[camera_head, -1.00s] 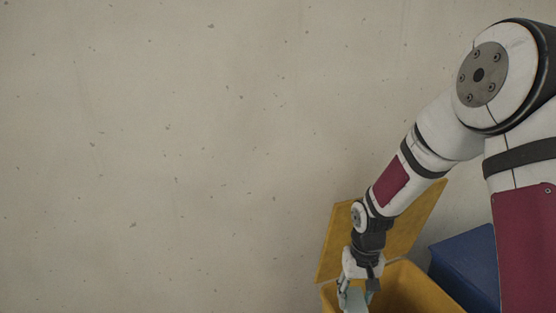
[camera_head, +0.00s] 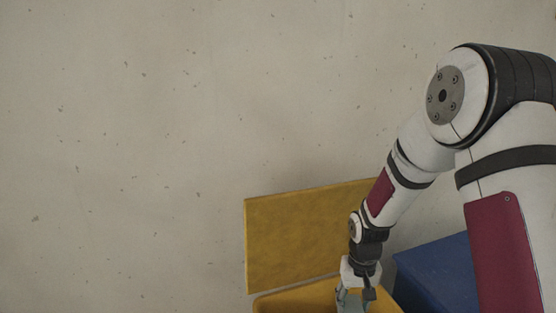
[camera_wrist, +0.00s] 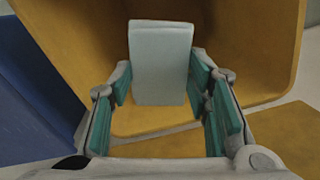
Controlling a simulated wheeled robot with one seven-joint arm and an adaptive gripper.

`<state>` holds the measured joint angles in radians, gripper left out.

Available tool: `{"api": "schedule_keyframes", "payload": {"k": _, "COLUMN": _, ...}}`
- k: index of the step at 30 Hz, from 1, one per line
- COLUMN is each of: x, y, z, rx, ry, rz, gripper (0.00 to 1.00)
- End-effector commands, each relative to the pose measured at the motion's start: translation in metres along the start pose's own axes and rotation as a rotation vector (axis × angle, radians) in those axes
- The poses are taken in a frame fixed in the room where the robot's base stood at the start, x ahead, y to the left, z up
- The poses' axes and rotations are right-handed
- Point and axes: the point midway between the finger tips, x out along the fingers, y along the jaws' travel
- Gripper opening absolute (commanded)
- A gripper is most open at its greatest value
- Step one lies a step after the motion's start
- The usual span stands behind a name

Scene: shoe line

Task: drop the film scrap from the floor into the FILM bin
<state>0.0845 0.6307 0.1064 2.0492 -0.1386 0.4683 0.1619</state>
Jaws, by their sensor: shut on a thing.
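The film scrap (camera_wrist: 160,60) shows in the wrist view as a pale grey-green, flat rectangular piece. My gripper (camera_wrist: 160,88), with teal finger pads, is shut on it, one finger on each side. In the head view my gripper (camera_head: 353,298) points down at the mouth of a yellow bin (camera_head: 285,300), with its fingertips near the bottom edge of the picture. The bin's yellow lid (camera_head: 295,240) stands open behind it. No FILM label is readable, and the bin's inside is mostly out of view in the head view.
A closed blue bin (camera_head: 435,272) stands just right of the yellow one in the head view; its blue surface (camera_wrist: 35,105) is at the left in the wrist view. A bare concrete-like surface (camera_head: 130,150) fills the left of the head view.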

Motion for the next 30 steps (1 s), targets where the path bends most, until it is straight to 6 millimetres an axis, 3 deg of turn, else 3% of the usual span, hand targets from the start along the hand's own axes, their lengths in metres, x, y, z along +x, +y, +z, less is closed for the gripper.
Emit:
{"api": "schedule_keyframes", "payload": {"k": 15, "x": 0.051, "y": 0.000, "z": 0.000, "rx": -0.001, "ry": -0.002, "rz": 0.000, "gripper": 0.25}}
{"api": "schedule_keyframes", "payload": {"k": 26, "x": 0.057, "y": 0.000, "z": 0.001, "rx": 0.000, "ry": -0.001, "rz": 0.000, "gripper": 0.25}}
{"api": "schedule_keyframes", "payload": {"k": 27, "x": 0.057, "y": 0.000, "z": 0.001, "rx": 0.000, "ry": -0.001, "rz": 0.000, "gripper": 0.49}}
{"api": "schedule_keyframes", "payload": {"k": 30, "x": 0.057, "y": 0.000, "z": 0.001, "rx": 0.000, "ry": -0.001, "rz": 0.000, "gripper": 0.68}}
